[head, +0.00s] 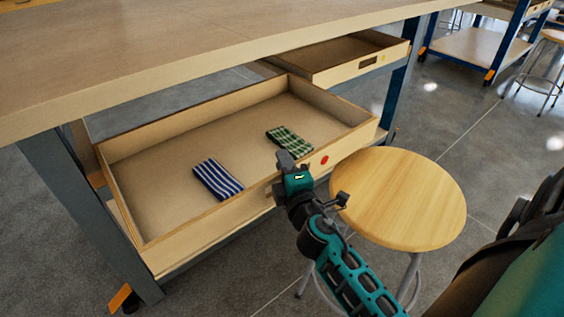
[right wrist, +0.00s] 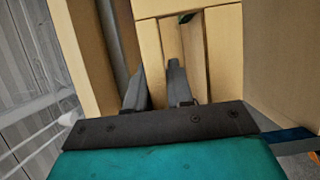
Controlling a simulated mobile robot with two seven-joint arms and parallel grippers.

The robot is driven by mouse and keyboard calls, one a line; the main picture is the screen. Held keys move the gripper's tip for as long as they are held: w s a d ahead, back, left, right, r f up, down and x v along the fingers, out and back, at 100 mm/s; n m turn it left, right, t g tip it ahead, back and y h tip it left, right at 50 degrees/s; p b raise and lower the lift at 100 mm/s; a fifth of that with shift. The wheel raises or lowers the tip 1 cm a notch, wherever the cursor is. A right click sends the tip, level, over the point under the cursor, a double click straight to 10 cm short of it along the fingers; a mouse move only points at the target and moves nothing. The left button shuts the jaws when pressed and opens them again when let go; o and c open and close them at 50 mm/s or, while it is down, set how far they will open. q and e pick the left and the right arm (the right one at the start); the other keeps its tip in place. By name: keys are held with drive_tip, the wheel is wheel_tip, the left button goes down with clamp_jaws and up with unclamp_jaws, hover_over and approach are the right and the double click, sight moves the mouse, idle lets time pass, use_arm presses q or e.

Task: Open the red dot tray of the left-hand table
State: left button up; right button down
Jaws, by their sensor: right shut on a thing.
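The red dot tray (head: 215,225) is a wide wooden drawer under the near table, drawn well out so its inside shows. Its red dot (head: 323,160) is on the front wall, right of my gripper. A blue-and-white striped cloth (head: 217,179) and a green checked cloth (head: 289,139) lie inside. My right gripper (head: 286,161) is at the middle of the front wall, shut on it beside the dot. In the right wrist view its fingers (right wrist: 158,88) are against the pale wood; the exact grip is partly hidden. My left gripper is not in view.
A round wooden stool (head: 400,197) stands close in front of the tray's right end, beside my right arm. A second tray with a yellow dot (head: 345,59) is partly out farther back. The tabletop (head: 180,45) overhangs the tray.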

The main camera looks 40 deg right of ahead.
idle(0.3)
drive_tip(key=c, duration=1.1)
unclamp_jaws()
